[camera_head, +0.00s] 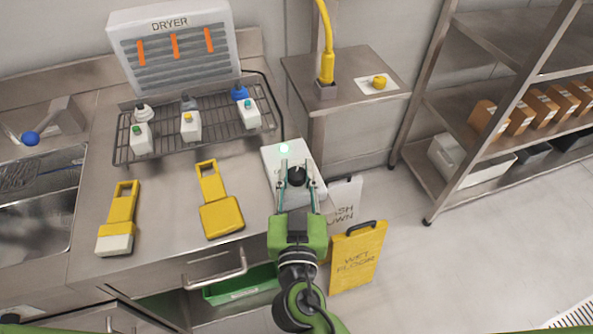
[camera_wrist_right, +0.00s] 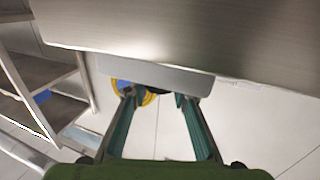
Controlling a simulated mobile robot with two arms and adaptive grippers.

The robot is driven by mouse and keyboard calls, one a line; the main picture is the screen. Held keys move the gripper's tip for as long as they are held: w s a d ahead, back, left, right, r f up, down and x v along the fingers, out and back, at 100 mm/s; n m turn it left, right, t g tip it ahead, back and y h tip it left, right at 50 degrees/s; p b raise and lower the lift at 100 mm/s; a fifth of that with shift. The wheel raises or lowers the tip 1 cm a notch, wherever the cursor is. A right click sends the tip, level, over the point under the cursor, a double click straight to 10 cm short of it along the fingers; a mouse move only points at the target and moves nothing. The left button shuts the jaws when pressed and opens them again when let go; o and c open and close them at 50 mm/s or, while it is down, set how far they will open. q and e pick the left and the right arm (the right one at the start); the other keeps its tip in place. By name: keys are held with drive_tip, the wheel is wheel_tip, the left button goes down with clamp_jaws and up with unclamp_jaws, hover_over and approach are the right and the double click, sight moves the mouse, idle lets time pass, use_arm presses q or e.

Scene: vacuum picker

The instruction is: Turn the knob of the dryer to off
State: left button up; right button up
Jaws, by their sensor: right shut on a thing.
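The dryer (camera_head: 172,48) is a grey-white panel with orange ribbons, standing behind the wire rack. My left gripper is not in view.
Two yellow tools (camera_head: 221,214) (camera_head: 117,225) lie on the counter, left of my arm. A wire rack (camera_head: 160,155) holds several small bottles. A yellow wet-floor sign (camera_head: 357,257) stands close right of my arm. Open floor lies farther right.

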drive_tip(key=shift+d+r+n+y+p, duration=0.15)
drive_tip(key=shift+n+y+p, duration=0.2)
drive_tip(key=shift+n+y, duration=0.65)
drive_tip(key=n+y+p, duration=0.1)
drive_tip(key=y, duration=0.2)
drive_tip(key=shift+r+n+g, duration=0.15)
drive_tip(key=shift+n+g, duration=0.15)
drive_tip(key=shift+g, duration=0.1)
drive_tip(key=n+g+y+p, duration=0.1)
drive_tip(key=n+y+p, duration=0.1)
drive_tip(key=y, duration=0.1)
drive_tip(key=n+g+y+p, duration=0.2)
drive_tip(key=y+p, duration=0.1)
drive_tip(key=shift+w+n+g, duration=0.1)
drive_tip(key=shift+n+g, duration=0.2)
drive_tip(key=shift+n+g+y+p, duration=0.5)
drive_tip(key=shift+n+g+y, duration=0.2)
drive_tip(key=shift+g+y, duration=0.3)
drive_tip(key=shift+f+n+g+y+p, duration=0.2)
drive_tip(key=shift+n+g+y+p, duration=0.2)
drive_tip(key=shift+n+g+y, duration=0.95)
drive_tip(key=shift+g, duration=0.55)
drive_tip(key=o, duration=0.9)
drive_tip(key=shift+o, duration=1.1)
drive_tip(key=shift+a+f, duration=0.1)
drive_tip(key=shift+a, duration=0.1)
